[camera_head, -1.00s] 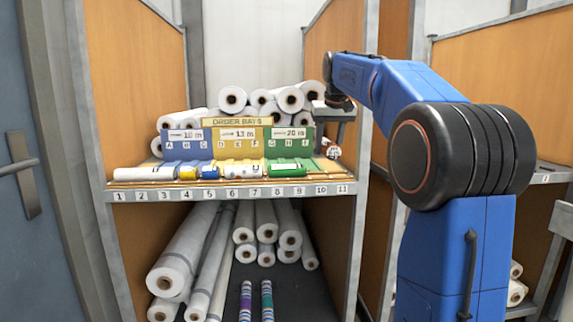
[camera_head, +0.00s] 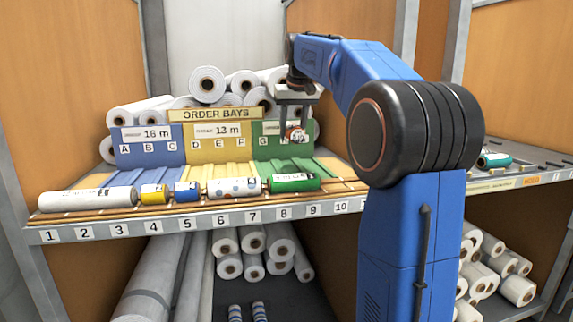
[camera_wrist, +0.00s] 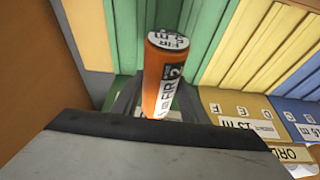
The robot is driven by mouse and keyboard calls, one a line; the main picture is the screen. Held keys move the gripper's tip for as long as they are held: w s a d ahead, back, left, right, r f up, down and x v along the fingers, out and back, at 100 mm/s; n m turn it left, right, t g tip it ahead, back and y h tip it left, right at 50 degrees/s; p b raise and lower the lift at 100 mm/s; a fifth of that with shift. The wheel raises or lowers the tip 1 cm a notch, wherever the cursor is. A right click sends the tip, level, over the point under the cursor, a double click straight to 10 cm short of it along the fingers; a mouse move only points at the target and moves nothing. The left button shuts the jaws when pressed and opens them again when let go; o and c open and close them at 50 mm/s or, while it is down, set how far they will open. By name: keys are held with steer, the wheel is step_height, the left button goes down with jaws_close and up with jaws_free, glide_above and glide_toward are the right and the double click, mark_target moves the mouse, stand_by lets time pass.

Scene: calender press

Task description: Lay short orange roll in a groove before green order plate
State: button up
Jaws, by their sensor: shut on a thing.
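My gripper (camera_head: 296,108) is shut on the short orange roll (camera_wrist: 157,85) and holds it above the shelf. The roll has a white end label and a white band with print; in the head view it is small, in front of the green order plate (camera_head: 261,140). The plate's right part is covered by the roll, gripper and arm. Green grooves (camera_head: 324,165) lie before the plate; they also show in the wrist view (camera_wrist: 132,15), beyond the roll. Grooves here look bare.
Along the front edge lie a long white roll (camera_head: 88,199), a yellow roll (camera_head: 154,194), a blue roll (camera_head: 187,192), a patterned white roll (camera_head: 234,187) and a green roll (camera_head: 294,182). Blue (camera_head: 150,146) and yellow (camera_head: 213,142) plates stand left. White rolls (camera_head: 207,84) are stacked behind.

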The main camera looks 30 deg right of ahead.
mark_target(296, 127)
steer(key=shift+f, duration=4.6)
steer(key=shift+s+f, duration=0.1)
steer(key=shift+f, duration=0.5)
steer(key=o, duration=1.2)
steer(key=shift+f, duration=0.25)
steer(key=shift+r, duration=0.4)
steer(key=v, duration=1.2)
steer(key=shift+r, duration=0.45)
